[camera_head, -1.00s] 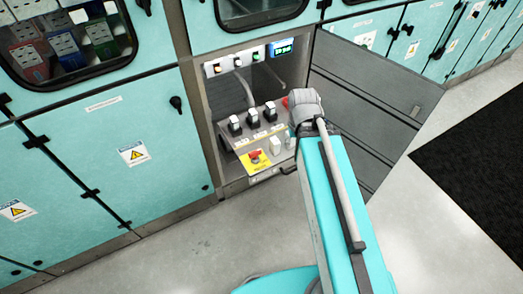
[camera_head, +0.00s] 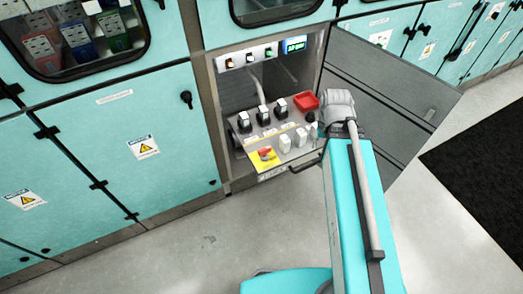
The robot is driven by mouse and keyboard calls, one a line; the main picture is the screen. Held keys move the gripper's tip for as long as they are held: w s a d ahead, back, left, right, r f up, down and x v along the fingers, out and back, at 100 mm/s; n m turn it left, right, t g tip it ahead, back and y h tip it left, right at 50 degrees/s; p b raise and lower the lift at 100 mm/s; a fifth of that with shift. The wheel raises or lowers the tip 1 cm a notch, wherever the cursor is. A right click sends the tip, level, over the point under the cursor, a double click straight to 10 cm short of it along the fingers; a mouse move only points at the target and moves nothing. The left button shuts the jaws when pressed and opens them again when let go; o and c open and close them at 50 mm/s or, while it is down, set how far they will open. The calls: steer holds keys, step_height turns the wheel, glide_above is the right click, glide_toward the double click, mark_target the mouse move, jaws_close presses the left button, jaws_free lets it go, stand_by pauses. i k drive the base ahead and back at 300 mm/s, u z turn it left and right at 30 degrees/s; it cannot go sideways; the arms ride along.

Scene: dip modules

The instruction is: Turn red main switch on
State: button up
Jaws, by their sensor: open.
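The red main switch (camera_head: 305,102) sits at the right end of the sloped grey panel (camera_head: 250,160) inside an open cabinet bay. It shows as a red block, and I cannot tell its position. My arm reaches up from the bottom right. Its grey wrist is just to the right of the red switch and covers the right edge of the panel. My gripper is hidden behind the wrist, so I cannot see its fingers or whether they touch anything.
A red emergency button (camera_head: 265,154) on yellow is at the panel's lower left. Small white sockets (camera_head: 285,143) are beside it. The open bay door (camera_head: 385,100) stands to the right.

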mark_target(263, 152)
steer(key=u, duration=0.05)
steer(key=k, duration=1.2)
steer(key=u, duration=0.35)
steer(key=i, duration=1)
